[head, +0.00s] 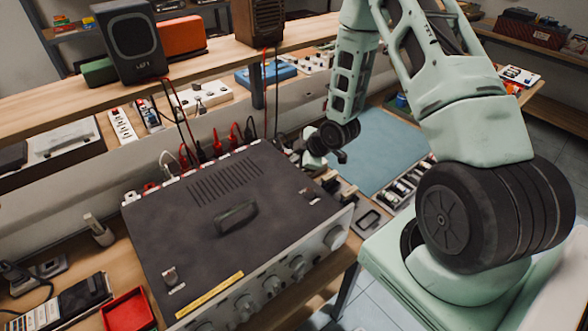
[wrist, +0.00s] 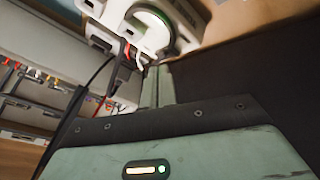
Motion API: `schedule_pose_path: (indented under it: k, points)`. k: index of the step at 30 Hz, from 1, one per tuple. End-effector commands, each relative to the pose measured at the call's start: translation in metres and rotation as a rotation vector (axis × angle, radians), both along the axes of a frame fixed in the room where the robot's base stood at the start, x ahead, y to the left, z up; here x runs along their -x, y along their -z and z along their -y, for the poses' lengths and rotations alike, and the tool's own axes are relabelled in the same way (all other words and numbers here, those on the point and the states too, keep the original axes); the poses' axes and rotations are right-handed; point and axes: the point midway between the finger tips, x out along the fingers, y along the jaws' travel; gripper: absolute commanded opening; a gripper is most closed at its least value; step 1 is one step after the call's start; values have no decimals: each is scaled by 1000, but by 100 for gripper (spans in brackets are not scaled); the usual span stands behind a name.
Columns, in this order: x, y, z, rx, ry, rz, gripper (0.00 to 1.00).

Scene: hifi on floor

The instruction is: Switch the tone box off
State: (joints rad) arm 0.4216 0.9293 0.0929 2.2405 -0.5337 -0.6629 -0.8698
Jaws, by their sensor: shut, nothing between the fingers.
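A large dark box (head: 240,215) with a top handle and a row of front knobs stands on the bench in the head view; I take it to be the tone box, though I read no name on it. A small metal control (head: 170,275) stands on its near left top corner, and another small part (head: 308,192) sits near its right edge. My gripper (head: 312,148) is shut and empty, near the box's far right corner; I cannot tell whether it touches anything.
Red and black leads (head: 215,145) run along the box's back edge up toward the shelf (head: 60,95). A dark speaker (head: 128,40) and a wooden one (head: 258,20) stand on the shelf. A blue mat (head: 375,150) lies clear at right. A red tray (head: 128,310) sits front left.

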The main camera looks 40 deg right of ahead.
Motion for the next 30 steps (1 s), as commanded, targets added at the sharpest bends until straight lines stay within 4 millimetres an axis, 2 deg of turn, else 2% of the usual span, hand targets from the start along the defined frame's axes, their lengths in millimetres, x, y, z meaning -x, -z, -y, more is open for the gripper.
schedule_pose_path:
  k: [10,30]
  points:
    - [1,9,0,1,-1,0,0]
    - [2,12,0,0,0,0,0]
